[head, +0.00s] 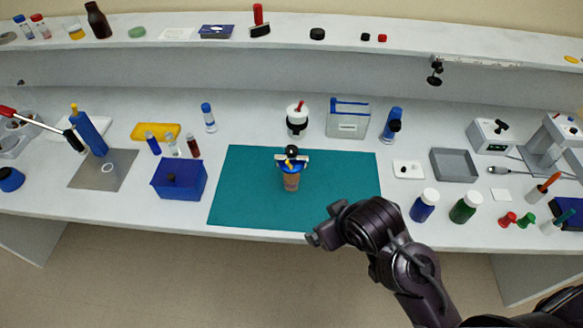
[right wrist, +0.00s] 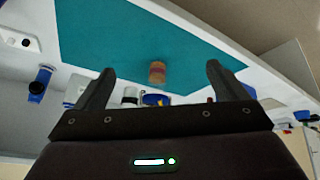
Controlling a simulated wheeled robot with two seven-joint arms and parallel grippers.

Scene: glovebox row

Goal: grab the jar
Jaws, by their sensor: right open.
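The jar (head: 291,181) stands on the teal mat, with a brownish-orange body and a blue and yellow top. A black and white piece shows right behind or above its top; I cannot tell whether they touch. The jar's body (right wrist: 157,73) also shows in the right wrist view, between the fingers in the picture. My right gripper (head: 322,226) is at the mat's front edge, in front and to the right of the jar. In the right wrist view my right gripper (right wrist: 160,70) is open, with its fingers wide apart and nothing held. My left gripper is out of view.
The teal mat (head: 236,200) is bare around the jar. A blue box (head: 179,181) stands left of it. A blue bottle (head: 423,206) and a green bottle (head: 464,208) stand to the right. A white-and-black container (head: 297,122) and a clear bin (head: 348,120) stand behind.

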